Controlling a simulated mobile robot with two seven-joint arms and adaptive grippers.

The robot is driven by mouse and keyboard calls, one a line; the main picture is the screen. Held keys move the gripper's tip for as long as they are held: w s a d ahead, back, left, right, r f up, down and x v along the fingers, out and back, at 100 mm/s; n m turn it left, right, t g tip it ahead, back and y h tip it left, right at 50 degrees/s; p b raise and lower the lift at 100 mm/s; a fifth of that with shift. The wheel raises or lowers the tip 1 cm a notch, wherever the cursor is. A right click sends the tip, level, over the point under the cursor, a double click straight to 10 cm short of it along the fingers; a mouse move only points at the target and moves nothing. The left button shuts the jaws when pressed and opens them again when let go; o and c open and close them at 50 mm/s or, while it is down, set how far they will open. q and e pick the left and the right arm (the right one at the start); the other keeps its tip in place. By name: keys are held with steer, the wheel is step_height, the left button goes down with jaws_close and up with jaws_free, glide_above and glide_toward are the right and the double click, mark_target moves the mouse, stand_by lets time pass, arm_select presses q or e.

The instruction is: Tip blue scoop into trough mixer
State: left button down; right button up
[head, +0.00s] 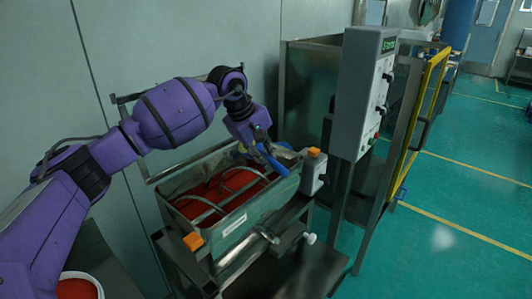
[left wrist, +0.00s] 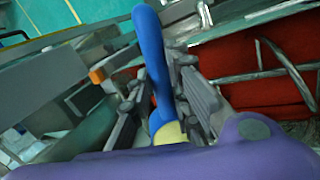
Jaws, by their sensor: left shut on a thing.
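My left gripper (head: 262,140) is shut on the blue scoop (head: 272,161) over the far right end of the trough mixer (head: 240,224). In the left wrist view the blue scoop (left wrist: 154,55) stands between the two fingers of the gripper (left wrist: 165,105), with a yellow part at its lower end. The trough mixer is a grey-green open box on a metal stand. Red material (head: 222,190) lies in it, around curved metal mixing bars. Whether the scoop holds anything is hidden. My right gripper is in neither view.
A grey control box (head: 362,95) on a post stands right of the mixer. A metal frame with a yellow edge (head: 421,115) is behind it. A white bucket of red material (head: 78,286) is at the lower left. Green floor is free at the right.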

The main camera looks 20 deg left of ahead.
arm_select(q)
steer(key=shift+s+a+f+t+h+b, duration=0.3)
steer(key=shift+f+t+h+b, duration=0.4)
steer(key=shift+t+b, duration=0.85)
steer(key=shift+s+a+f+t+h+b, duration=0.15)
steer(key=shift+s+f+t+h+b, duration=0.3)
steer(key=shift+t+h+b, duration=1.1)
steer(key=shift+s+a+f+t+h+b, duration=0.3)
steer(key=shift+f+t+b, duration=0.45)
steer(key=shift+b, duration=1.4)
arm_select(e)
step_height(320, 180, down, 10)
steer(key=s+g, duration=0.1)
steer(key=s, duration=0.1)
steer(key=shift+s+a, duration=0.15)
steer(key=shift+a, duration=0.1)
arm_select(q)
steer(key=shift+r, duration=0.3)
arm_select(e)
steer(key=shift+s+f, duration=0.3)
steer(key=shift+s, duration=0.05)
arm_select(q)
steer(key=shift+s+f, duration=0.1)
steer(key=shift+s, duration=0.05)
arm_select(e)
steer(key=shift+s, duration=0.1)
